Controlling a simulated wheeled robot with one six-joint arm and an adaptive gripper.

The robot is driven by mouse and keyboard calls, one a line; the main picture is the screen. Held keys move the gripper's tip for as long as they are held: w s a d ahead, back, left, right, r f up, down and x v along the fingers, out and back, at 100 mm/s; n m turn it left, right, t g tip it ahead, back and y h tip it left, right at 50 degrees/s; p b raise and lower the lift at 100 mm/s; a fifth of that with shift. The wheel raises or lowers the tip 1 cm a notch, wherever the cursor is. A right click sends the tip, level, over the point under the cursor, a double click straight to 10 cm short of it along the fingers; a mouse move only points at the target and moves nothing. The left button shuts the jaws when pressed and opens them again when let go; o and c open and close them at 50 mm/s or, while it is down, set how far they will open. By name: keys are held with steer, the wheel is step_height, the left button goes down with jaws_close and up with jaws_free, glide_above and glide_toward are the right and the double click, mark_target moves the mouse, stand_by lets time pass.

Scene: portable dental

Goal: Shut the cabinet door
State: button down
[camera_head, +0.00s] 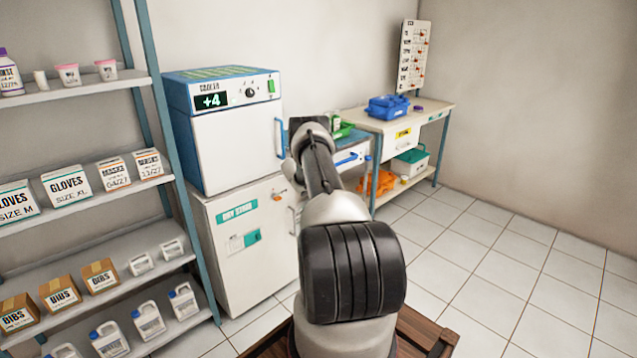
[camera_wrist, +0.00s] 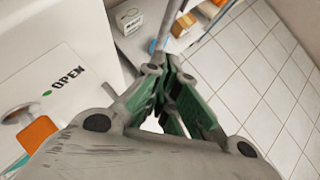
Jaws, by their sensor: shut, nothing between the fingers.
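The white cabinet (camera_head: 245,265) stands under the cooler in the head view, with a teal "DRY STORE" sign (camera_head: 237,211) on its face. My arm hides its right part, and I cannot tell how far its door stands open. In the wrist view a white panel (camera_wrist: 75,55) fills the left, marked "OPEN" with a green dot; an orange part (camera_wrist: 38,132) and a metal knob are at its lower left. My gripper (camera_wrist: 165,68) is shut and empty, its green-padded fingers to the right of this panel; I see no contact. My arm hides the gripper in the head view.
The cooler (camera_head: 235,135) sits on the cabinet. A shelf rack (camera_head: 85,95) with boxes and bottles stands at the left. A worktable (camera_head: 418,120) with a blue case (camera_head: 388,107) is at the back. The tiled floor (camera_head: 500,270) at the right is clear.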

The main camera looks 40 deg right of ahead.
steer(key=s+r, duration=0.6)
steer(key=shift+s+a+r, duration=0.15)
steer(key=shift+s+r, duration=0.05)
steer(key=shift+r, duration=0.15)
